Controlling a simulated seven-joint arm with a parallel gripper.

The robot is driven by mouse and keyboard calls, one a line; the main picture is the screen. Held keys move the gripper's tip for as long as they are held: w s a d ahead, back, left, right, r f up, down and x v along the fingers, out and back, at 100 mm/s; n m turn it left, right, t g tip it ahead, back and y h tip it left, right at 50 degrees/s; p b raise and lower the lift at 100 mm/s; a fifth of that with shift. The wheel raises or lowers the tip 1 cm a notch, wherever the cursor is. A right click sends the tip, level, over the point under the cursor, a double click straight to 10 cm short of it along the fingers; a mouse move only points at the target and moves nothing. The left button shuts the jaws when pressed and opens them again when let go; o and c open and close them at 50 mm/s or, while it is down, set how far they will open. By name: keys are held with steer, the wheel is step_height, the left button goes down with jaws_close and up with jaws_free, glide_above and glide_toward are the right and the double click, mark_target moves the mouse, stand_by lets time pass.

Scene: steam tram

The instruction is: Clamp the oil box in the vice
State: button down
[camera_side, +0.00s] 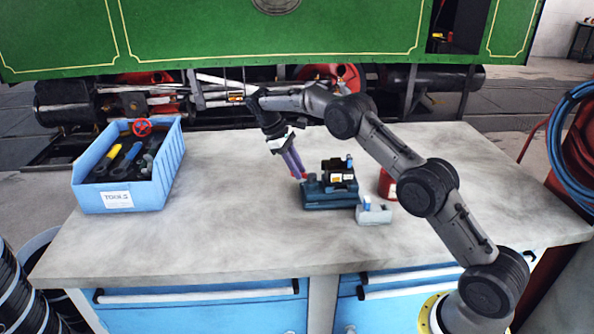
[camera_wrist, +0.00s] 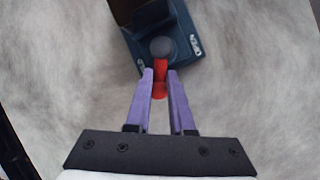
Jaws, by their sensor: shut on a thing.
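The vice (camera_side: 322,197) is a dark blue block on the bench, right of my gripper. The oil box (camera_side: 341,170), black with a pale label, sits upright at the vice's top; whether the jaws touch it is too small to tell. My gripper (camera_side: 301,175) reaches down at the vice's left end. In the wrist view, my purple fingers (camera_wrist: 160,84) are shut on a red handle (camera_wrist: 160,70) beside a round grey screw end (camera_wrist: 163,47) on the vice (camera_wrist: 128,42). The oil box cannot be made out in the wrist view.
A pale grey block (camera_side: 374,214) stands at the vice's front right. A red can (camera_side: 387,186) is behind it, partly hidden by my arm. A blue tool box (camera_side: 118,197) stands at the left. The bench between tool box and vice is clear.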

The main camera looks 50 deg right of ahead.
steer(key=shift+w+d+m+g+y, duration=0.1)
steer(key=shift+d+m+g+y, duration=0.2)
steer(key=shift+m, duration=0.65)
steer(key=shift+w+d+m+g+y, duration=0.1)
steer(key=shift+d+m+y, duration=0.3)
steer(key=shift+m, duration=0.55)
steer(key=c, duration=0.8)
jaws_free()
steer(key=shift+r, duration=0.1)
steer(key=s+a+r, duration=0.1)
steer(key=s+r, duration=0.3)
steer(key=s+a+r, duration=0.1)
steer(key=s+r, duration=0.3)
steer(key=s, duration=0.1)
steer(key=s+a+r, duration=0.2)
steer(key=s+r, duration=0.2)
steer(key=shift+s+a+r, duration=0.1)
steer(key=shift+s+r, duration=0.1)
steer(key=shift+r, duration=0.2)
